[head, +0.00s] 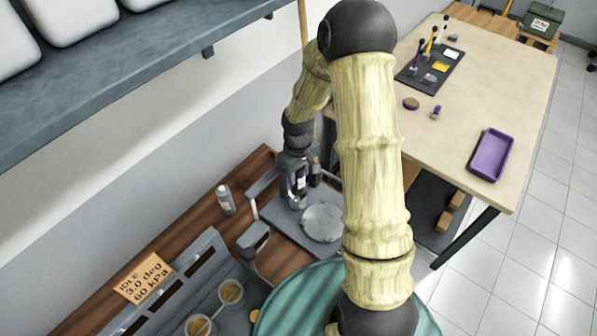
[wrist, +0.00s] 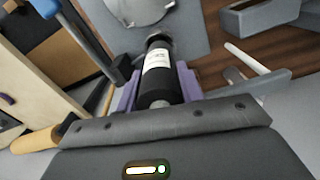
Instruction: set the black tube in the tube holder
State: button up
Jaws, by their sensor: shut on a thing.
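My gripper (head: 297,180) is shut on a black tube with a white label (head: 299,186). In the wrist view the black tube (wrist: 157,72) sits between the purple fingers (wrist: 158,88), its far end pointing away from the camera. The tube is above a grey platform with a round pale disc (head: 322,223), apart from the disc. A small grey block-like part (head: 253,238) stands left of the platform. I cannot tell whether it is the tube holder, and no other part is clearly the holder.
A small grey bottle (head: 226,200) stands on the wooden counter (head: 190,225). A pale table (head: 470,105) at right bears a purple tray (head: 491,155) and a dark mat (head: 408,76). A shelf overhangs upper left.

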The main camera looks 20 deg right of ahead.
jog(key=shift+f+b, duration=1.15)
jog(key=shift+f, duration=0.4)
dwell(1.1)
jog(key=shift+s+f, duration=0.1)
jog(key=shift+f, duration=0.1)
